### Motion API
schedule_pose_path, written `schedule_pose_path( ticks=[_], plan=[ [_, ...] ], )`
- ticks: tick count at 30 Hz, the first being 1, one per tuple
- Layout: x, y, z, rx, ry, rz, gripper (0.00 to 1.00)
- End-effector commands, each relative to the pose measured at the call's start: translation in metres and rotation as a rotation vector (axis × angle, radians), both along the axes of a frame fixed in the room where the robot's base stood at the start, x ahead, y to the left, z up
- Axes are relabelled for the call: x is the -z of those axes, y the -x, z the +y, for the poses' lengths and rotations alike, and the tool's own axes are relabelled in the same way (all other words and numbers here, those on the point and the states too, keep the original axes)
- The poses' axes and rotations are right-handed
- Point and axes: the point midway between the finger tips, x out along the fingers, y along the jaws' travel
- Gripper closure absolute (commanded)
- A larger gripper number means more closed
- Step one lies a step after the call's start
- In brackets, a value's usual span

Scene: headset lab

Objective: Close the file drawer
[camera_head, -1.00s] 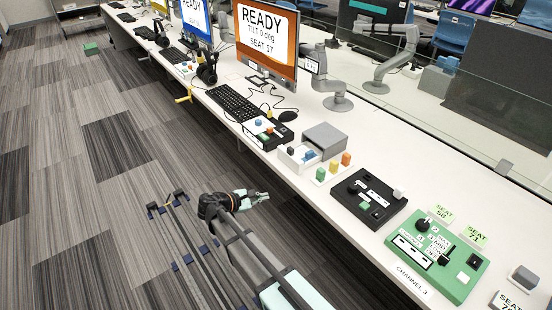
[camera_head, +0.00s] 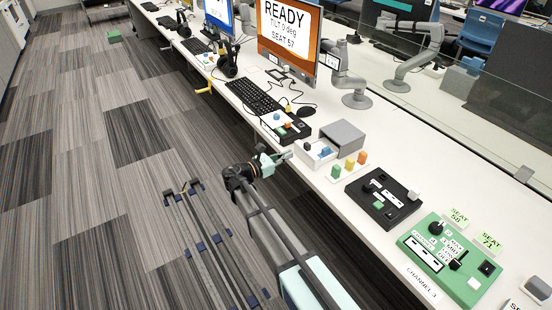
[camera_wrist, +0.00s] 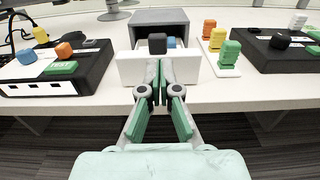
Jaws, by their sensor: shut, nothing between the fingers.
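The file drawer is a white open-topped drawer (camera_head: 312,160) pulled out toward the desk's front edge from a grey housing (camera_head: 346,132). In the wrist view the white drawer front (camera_wrist: 128,68) is straight ahead, with the grey housing (camera_wrist: 160,16) behind it. A dark block (camera_wrist: 157,43) shows above the drawer front. A blue item (camera_head: 325,151) lies inside the drawer. My gripper (camera_head: 284,156) is shut and empty, in front of the drawer front. In the wrist view its green fingertips (camera_wrist: 160,68) overlap the middle of the front; I cannot tell whether they touch it.
A black box with colored blocks (camera_wrist: 60,68) stands left of the drawer. A white strip with colored blocks (camera_head: 349,167) and a black control box (camera_head: 383,198) stand to its right. A monitor (camera_head: 288,35) and keyboard (camera_head: 253,96) are farther back.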

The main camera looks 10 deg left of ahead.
Motion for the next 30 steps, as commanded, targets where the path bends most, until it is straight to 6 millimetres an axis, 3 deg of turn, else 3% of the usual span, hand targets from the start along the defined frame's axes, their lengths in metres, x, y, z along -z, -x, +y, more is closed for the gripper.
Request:
schedule_pose_path(
  ticks=[6,13,26,30],
  plan=[
    [-0.002,-0.026,-0.028,0.001,0.000,0.000,1.00],
    [-0.001,-0.040,-0.042,-0.001,-0.001,-0.001,1.00],
    [0.000,-0.042,-0.045,-0.001,-0.001,-0.001,1.00],
    [0.000,-0.043,-0.035,-0.020,-0.001,-0.001,1.00]
  ],
)
